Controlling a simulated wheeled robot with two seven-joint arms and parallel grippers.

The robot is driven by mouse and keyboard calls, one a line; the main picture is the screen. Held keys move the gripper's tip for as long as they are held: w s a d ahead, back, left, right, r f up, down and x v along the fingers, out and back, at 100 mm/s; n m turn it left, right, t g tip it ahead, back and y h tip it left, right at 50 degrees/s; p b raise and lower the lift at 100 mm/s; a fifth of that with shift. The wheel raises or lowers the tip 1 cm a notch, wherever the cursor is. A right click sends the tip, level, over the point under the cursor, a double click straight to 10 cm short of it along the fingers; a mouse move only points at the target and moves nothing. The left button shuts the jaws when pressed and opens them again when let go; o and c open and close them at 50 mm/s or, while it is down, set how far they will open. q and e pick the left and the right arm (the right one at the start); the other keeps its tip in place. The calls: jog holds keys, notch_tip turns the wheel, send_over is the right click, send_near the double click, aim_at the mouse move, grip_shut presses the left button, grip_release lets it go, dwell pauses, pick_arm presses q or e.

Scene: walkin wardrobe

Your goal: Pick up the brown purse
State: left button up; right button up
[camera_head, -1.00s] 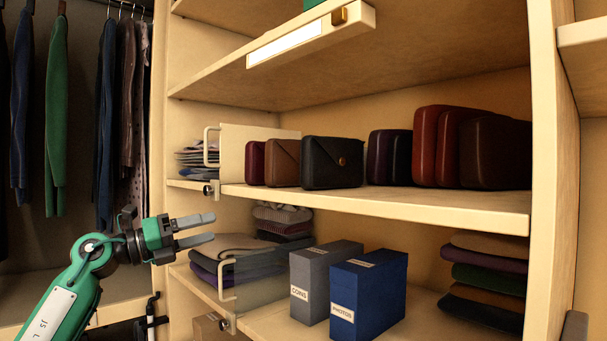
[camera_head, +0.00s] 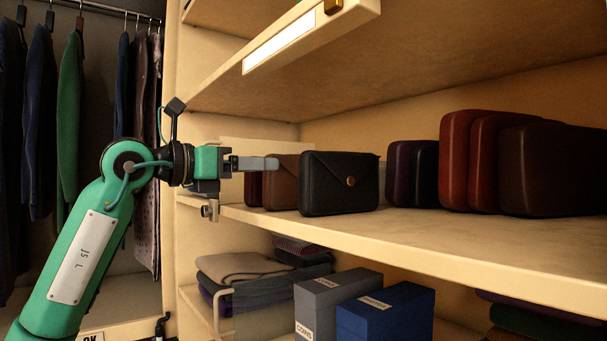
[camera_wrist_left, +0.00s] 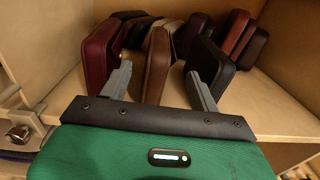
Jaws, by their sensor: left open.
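In the left wrist view the brown purse (camera_wrist_left: 157,62) shows edge-on between the open fingers, one finger towards the dark red purse and one towards the black purse. I cannot tell whether the fingers touch anything. My right gripper is not in view.
More dark and red purses (camera_head: 455,162) stand farther right on the shelf (camera_head: 400,232). A shelf with a light strip (camera_head: 287,42) is above. Folded clothes (camera_head: 245,266) and two boxes (camera_head: 385,312) are below. A metal fitting (camera_head: 210,208) is at the shelf's left end.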

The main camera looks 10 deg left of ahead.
aim_at(286, 168)
pick_arm(q)
jog(key=shift+w+d, duration=0.45)
jog(key=shift+d, duration=0.1)
jog(key=shift+w+d, duration=0.15)
jog(key=shift+w, duration=0.05)
jog(key=shift+w+d+p, duration=0.15)
jog(key=shift+p, duration=0.25)
jog(key=shift+w+d+r+p, duration=0.1)
jog(key=shift+w+d+p, duration=0.05)
jog(key=shift+w+p, duration=0.15)
jog(key=p+x, duration=0.2)
jog(key=x, duration=0.2)
jog(key=shift+p, duration=0.3)
jog(key=shift+w+d+f, duration=0.1)
jog(key=shift+w+f, duration=0.05)
jog(key=shift+f, duration=0.1)
jog(key=shift+c, duration=0.4)
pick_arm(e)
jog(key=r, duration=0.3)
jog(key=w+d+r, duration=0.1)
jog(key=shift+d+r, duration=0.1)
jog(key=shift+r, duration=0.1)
